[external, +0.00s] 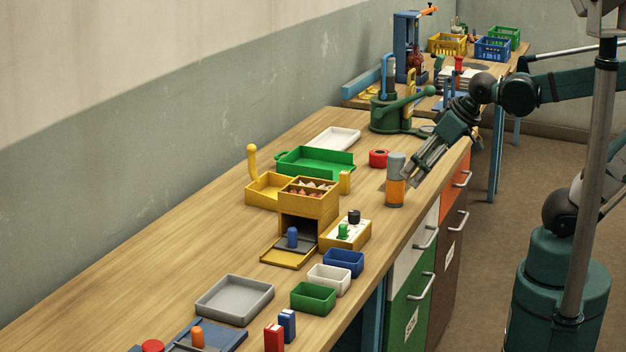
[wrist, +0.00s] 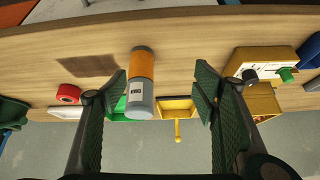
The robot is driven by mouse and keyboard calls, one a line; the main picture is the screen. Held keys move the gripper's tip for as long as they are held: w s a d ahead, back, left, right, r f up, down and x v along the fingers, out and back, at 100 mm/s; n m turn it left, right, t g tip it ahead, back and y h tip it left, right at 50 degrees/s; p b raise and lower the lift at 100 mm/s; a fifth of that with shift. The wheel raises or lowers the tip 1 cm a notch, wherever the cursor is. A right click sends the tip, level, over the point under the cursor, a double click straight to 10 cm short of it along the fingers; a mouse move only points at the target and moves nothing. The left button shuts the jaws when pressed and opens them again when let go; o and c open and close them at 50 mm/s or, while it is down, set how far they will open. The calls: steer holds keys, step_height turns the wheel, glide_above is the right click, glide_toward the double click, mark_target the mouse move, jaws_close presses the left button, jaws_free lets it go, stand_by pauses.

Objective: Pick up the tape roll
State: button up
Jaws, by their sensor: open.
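The tape roll looks like the small red ring (external: 379,158) lying flat on the wooden bench, right of the green tray. In the wrist view the red ring (wrist: 68,93) is at the left, outside my left-hand finger. My gripper (external: 411,178) is open and empty, tilted down over the bench's front edge; in the wrist view both fingers (wrist: 162,82) are spread wide. An upright orange and grey cylinder (external: 396,188) stands close beside the fingertips. In the wrist view the cylinder (wrist: 140,85) appears between the fingers, nearer the left one; contact is not clear.
A green tray (external: 288,168), a white tray (external: 321,144) and a green press (external: 384,120) surround the ring's area. A yellow box unit (external: 311,205) stands nearer the camera, with small blue (external: 344,258), white and green bins. Bare bench lies along the wall.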

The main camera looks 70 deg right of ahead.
steer(key=w+d+r+m+p, duration=0.1)
steer(key=w+d, duration=0.1)
steer(key=w+d+r+m+g+p, duration=0.1)
steer(key=w+d+r+m+p, duration=0.1)
steer(key=w, duration=0.1)
steer(key=w+d+r+m+p, duration=0.1)
steer(key=w+d+r+p, duration=0.1)
steer(key=w, duration=0.1)
steer(key=shift+d+m+g, duration=0.2)
steer(key=shift+m+g, duration=0.1)
steer(key=w+d+r+m+g+p, duration=0.1)
steer(key=w+d+m+g+p, duration=0.1)
steer(key=w+d+m+p, duration=0.35)
steer(key=m+g+p, duration=0.3)
steer(key=m+p, duration=0.3)
steer(key=p, duration=0.4)
glide_above(379, 152)
steer(key=a, duration=0.1)
step_height(379, 152, down, 7)
steer(key=shift+s+r, duration=0.1)
steer(key=shift+d+f+m, duration=0.45)
steer(key=shift+d+f, duration=0.15)
steer(key=shift+f, duration=0.1)
steer(key=shift+f, duration=1.2)
steer(key=shift+f, duration=0.1)
